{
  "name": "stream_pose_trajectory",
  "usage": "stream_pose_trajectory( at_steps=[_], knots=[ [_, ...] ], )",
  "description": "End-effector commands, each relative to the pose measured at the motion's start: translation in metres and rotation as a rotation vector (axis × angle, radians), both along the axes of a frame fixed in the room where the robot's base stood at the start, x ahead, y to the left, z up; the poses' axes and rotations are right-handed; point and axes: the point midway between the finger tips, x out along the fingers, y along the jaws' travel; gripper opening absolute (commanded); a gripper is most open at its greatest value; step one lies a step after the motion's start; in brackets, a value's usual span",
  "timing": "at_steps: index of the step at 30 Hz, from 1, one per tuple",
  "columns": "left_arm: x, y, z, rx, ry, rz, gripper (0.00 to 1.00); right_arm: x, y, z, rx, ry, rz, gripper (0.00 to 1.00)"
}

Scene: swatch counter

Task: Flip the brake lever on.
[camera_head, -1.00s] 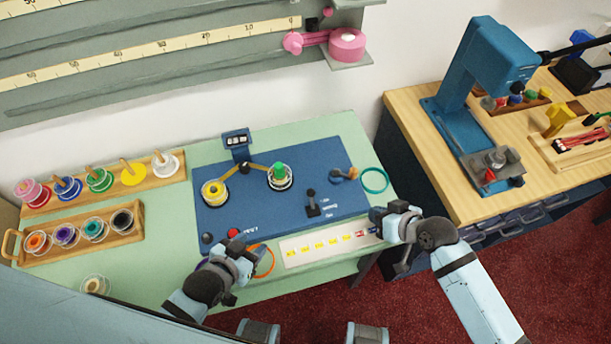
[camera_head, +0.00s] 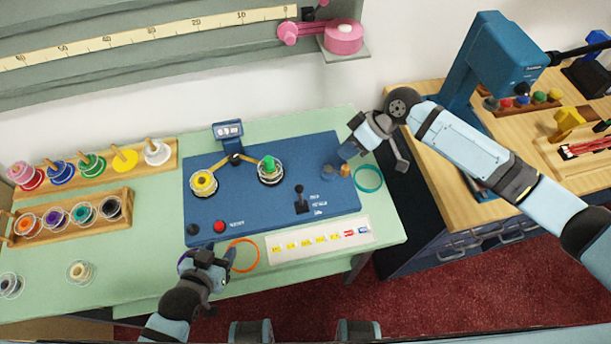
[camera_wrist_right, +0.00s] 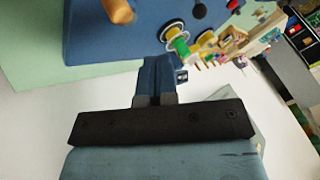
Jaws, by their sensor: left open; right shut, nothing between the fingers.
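A blue winding machine (camera_head: 225,195) lies on the green counter. A black upright lever (camera_head: 300,199) stands on its panel beside small white labels. I cannot read which of the two is the brake lever. My right gripper (camera_head: 347,152) is shut and empty, just above and behind the tan-knobbed handle; its fingers show in the right wrist view (camera_wrist_right: 158,78). My left gripper (camera_head: 230,262) is open near the front edge.
Two yellow and green spools (camera_head: 203,183) sit on the machine, with a red button (camera_head: 219,227) in front. A teal ring (camera_head: 368,179) lies right of it, an orange ring (camera_head: 243,255) near my left gripper. Spool racks (camera_head: 150,165) stand left. A wooden bench (camera_head: 440,190) stands right.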

Motion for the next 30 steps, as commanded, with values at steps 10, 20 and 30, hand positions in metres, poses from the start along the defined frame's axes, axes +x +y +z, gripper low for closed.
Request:
stream_pose_trajectory(
  at_steps=[10, 20, 30],
  knots=[
    [0.001, 0.001, 0.0, 0.002, -0.002, 0.0, 0.49, 0.001, -0.001, 0.001, -0.004, 0.005, 0.005, 0.0],
    [0.001, 0.002, 0.007, 0.003, -0.003, 0.001, 0.49, -0.003, 0.019, -0.025, -0.003, 0.007, 0.004, 0.0],
    [0.002, 0.006, 0.018, 0.009, -0.006, 0.006, 0.49, -0.01, 0.062, -0.079, -0.003, 0.005, 0.005, 0.0]
  ],
)
